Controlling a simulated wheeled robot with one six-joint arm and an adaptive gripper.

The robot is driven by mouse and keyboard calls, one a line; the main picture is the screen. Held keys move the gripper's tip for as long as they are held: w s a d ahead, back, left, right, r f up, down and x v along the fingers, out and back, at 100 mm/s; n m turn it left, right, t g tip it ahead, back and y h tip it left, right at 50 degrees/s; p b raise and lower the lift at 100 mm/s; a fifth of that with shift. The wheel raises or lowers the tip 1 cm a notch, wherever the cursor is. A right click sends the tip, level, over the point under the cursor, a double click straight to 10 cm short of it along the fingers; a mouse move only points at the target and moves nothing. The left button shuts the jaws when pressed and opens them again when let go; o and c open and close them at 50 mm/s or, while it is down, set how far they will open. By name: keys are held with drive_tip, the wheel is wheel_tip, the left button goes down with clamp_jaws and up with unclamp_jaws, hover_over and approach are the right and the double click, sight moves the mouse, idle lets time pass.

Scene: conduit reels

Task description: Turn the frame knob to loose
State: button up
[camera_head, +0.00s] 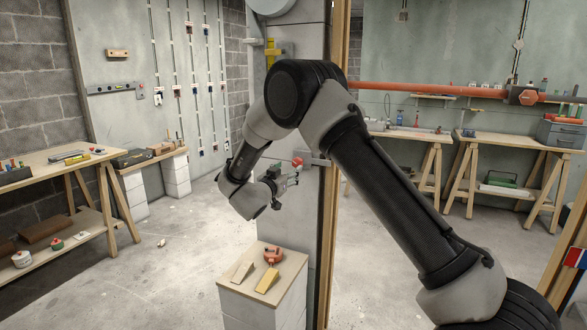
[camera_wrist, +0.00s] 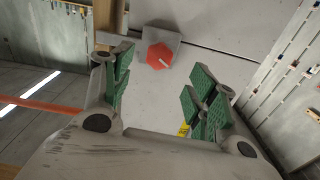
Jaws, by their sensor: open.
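The frame knob (camera_wrist: 157,55) is red and six-sided, with a short white line running from its middle toward the lower right. It sits on a grey plate (camera_wrist: 171,38). In the head view the red knob (camera_head: 297,162) shows beside the wooden post. My gripper (camera_head: 288,181) is close to it, a little below and left in that view. In the wrist view my gripper's green-padded fingers (camera_wrist: 160,75) are spread wide and empty. The knob lies between and just beyond the fingertips, apart from both. No label for the knob's positions is readable.
A wooden post (camera_head: 328,215) stands right beside the knob. An orange bar (camera_head: 430,88) runs right from it. A low block stand (camera_head: 235,288) with wedges and a red clamp (camera_head: 272,255) is below my gripper. Open floor lies to the left.

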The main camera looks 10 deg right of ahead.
drive_tip(key=shift+v, duration=1.75)
